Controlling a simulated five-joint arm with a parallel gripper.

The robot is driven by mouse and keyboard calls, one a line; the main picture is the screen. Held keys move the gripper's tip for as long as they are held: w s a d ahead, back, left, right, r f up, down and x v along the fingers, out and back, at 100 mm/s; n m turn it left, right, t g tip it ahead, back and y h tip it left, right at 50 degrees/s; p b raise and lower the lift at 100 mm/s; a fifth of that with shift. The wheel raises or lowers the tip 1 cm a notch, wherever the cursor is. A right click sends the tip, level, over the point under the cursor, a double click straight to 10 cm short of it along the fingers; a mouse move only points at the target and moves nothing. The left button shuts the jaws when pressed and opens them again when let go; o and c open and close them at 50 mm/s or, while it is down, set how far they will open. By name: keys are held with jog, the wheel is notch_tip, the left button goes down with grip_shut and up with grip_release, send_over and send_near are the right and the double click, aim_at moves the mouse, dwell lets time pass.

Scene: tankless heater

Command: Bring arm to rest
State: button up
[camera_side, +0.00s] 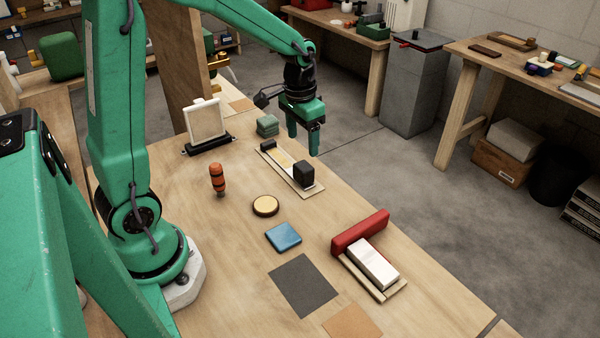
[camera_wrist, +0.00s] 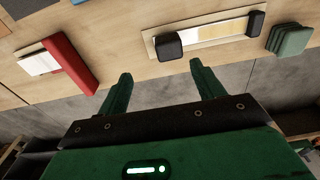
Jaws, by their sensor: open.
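My arm is green and reaches out over the wooden workbench (camera_side: 235,265) from the left. My gripper (camera_side: 303,143) hangs with its fingers down near the bench's far edge, above and beside a light board (camera_side: 285,165) with black blocks at its ends. The gripper is open, with nothing between its fingers. In the wrist view, its two green fingers (camera_wrist: 160,85) stand apart, with the bench edge and grey floor beyond them. The black block (camera_wrist: 168,46) on the board shows just past the fingertips there.
Grey floor lies beyond.

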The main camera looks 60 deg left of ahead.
jog(key=s+d+r+t, duration=0.2)
jog(key=s+r, duration=0.3)
jog(key=s, duration=0.3)
jog(key=s+d+r+t, duration=0.2)
jog(key=s+d+r, duration=0.1)
jog(key=s+r, duration=0.3)
jog(key=shift+s+d+t, duration=0.4)
jog(key=shift+s, duration=0.6)
